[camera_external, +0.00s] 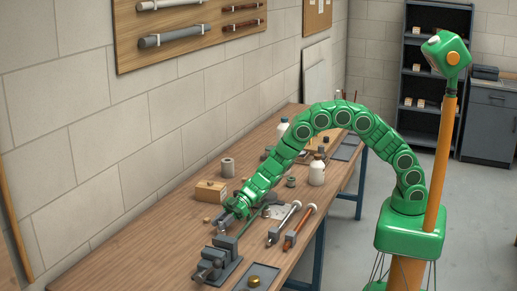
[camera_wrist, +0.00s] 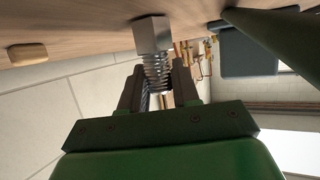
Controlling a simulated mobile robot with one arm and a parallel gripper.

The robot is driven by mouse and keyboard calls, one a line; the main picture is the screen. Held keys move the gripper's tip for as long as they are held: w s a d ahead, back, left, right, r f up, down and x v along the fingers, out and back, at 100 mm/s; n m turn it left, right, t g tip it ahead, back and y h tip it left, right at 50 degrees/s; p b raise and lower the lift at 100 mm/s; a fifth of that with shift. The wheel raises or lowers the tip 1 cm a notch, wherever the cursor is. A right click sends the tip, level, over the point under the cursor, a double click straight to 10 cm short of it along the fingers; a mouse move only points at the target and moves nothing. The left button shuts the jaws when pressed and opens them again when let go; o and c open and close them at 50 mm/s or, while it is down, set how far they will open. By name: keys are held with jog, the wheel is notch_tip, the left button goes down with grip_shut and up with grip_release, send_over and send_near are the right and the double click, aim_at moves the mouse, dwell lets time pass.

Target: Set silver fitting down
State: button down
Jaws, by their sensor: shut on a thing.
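The silver fitting (camera_wrist: 154,55) has a smooth squared head and a threaded shank. It fills the middle of the wrist view, its threaded end between the two fingers of my gripper (camera_wrist: 157,88). My gripper is shut on it. The head points at the wooden bench top (camera_wrist: 85,38); I cannot tell whether it touches. In the external view my gripper (camera_external: 232,209) is low over the workbench (camera_external: 178,237), just behind the grey vise (camera_external: 220,258). The fitting is small there and partly hidden by the gripper.
A dark tray (camera_external: 264,271) lies near the front edge. A white bottle (camera_external: 317,172) stands farther back. The bench's left front is bare.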

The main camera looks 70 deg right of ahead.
aim_at(221, 220)
jog(key=c, duration=0.8)
grip_release()
jog(key=shift+f, duration=0.1)
jog(key=shift+s+d+r, duration=0.15)
jog(key=shift+d+r, duration=0.2)
jog(key=shift+d, duration=0.15)
jog(key=v, duration=0.4)
jog(key=shift+r, duration=3.45)
